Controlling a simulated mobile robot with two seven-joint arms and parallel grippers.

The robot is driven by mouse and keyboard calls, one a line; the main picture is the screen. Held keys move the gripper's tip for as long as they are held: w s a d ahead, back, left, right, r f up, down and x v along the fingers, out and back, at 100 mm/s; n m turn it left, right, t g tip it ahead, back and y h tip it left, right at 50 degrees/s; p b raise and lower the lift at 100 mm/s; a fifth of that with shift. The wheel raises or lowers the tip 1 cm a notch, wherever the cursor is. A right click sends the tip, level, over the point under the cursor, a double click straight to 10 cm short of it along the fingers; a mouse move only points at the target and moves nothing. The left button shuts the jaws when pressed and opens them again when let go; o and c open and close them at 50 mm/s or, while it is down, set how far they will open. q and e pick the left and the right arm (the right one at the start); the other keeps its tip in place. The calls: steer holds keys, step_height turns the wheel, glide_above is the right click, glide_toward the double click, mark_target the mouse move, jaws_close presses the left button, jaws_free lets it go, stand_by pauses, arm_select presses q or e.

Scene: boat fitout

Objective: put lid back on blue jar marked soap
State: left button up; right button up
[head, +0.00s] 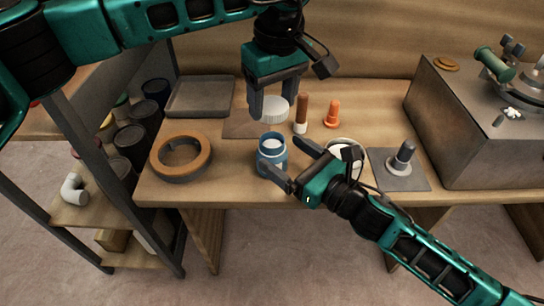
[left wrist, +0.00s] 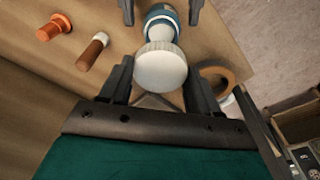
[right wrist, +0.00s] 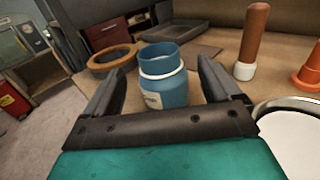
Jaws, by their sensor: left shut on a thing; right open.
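The blue jar (head: 271,158) stands upright and open-topped on the wooden bench, with a white ring round its neck and a pale label; it also shows in the right wrist view (right wrist: 163,88). The label's writing is too small to read. My left gripper (head: 271,112) is shut on a white ribbed lid (left wrist: 160,68), held above and slightly behind the jar, apart from it. My right gripper (head: 286,158) is open, low at the jar's front right. In the right wrist view the jar shows between its fingers; contact cannot be told.
A tan ring (head: 181,140) lies left of the jar, a grey tray (head: 200,96) behind it. A brown-handled tool (head: 301,113) and an orange piece (head: 332,113) stand to the right. A round white-topped item (head: 345,148) and a grey plate with a post (head: 398,178) lie right.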

steer(key=x, duration=0.6)
steer(key=shift+w+a, duration=0.15)
steer(key=shift+c, duration=0.4)
steer(key=c, duration=1.4)
arm_select(q)
glide_above(271, 145)
steer(key=shift+s+d+f, duration=0.1)
steer(key=shift+s+f, duration=0.05)
steer(key=shift+f, duration=1.1)
steer(key=shift+s+d+f, duration=0.1)
steer(key=shift+f, duration=1.15)
arm_select(e)
steer(key=shift+c, duration=0.3)
arm_select(q)
steer(key=shift+f, duration=0.9)
steer(key=shift+a+f, duration=0.1)
steer(key=shift+f, duration=0.25)
